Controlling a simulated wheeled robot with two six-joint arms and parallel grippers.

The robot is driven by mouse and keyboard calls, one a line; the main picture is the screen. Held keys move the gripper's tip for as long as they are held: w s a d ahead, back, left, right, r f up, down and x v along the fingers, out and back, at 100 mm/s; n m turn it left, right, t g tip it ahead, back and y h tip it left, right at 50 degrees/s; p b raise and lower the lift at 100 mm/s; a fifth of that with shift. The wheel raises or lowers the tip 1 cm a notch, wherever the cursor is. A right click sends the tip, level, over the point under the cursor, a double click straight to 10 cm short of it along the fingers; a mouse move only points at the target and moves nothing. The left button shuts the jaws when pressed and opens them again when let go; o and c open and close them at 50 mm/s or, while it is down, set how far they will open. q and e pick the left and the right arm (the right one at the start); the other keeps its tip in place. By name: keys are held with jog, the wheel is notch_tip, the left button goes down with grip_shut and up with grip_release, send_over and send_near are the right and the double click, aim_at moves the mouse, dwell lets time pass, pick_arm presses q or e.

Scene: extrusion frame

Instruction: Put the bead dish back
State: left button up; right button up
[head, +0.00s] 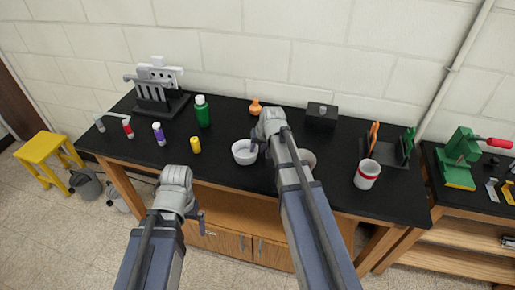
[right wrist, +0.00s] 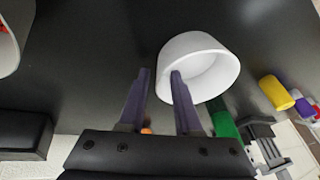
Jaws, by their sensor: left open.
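A white round dish (head: 244,152) stands upright on the black bench top; it looks empty. It also shows in the right wrist view (right wrist: 196,62). My right gripper (right wrist: 160,72) is at the dish's near side, its two fingers apart. One fingertip overlaps the dish wall and the other is just outside it; I cannot tell whether they touch. A second pale round container (head: 308,157) is partly hidden behind my right arm; its contents are hidden in the head view. My left gripper (head: 199,216) is open and empty in front of the bench.
A yellow cylinder (head: 195,145), purple-labelled bottle (head: 159,134) and green bottle (head: 202,112) stand left of the dish. An orange flask (head: 255,107) and black box (head: 321,116) are behind. A red-banded white cup (head: 366,175) stands to the right.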

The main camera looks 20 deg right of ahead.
jog(key=shift+r, duration=0.15)
jog(key=shift+s+r+p, duration=0.25)
jog(key=shift+r+p, duration=0.35)
jog(key=shift+p, duration=0.2)
jog(key=p+v, duration=1)
jog(key=v, duration=0.1)
jog(key=s+a+f+n+g+h, duration=0.2)
jog(key=s+a+n+g, duration=0.3)
jog(key=s+a, duration=1.3)
jog(key=shift+s+a+n, duration=0.15)
jog(key=shift+n, duration=0.55)
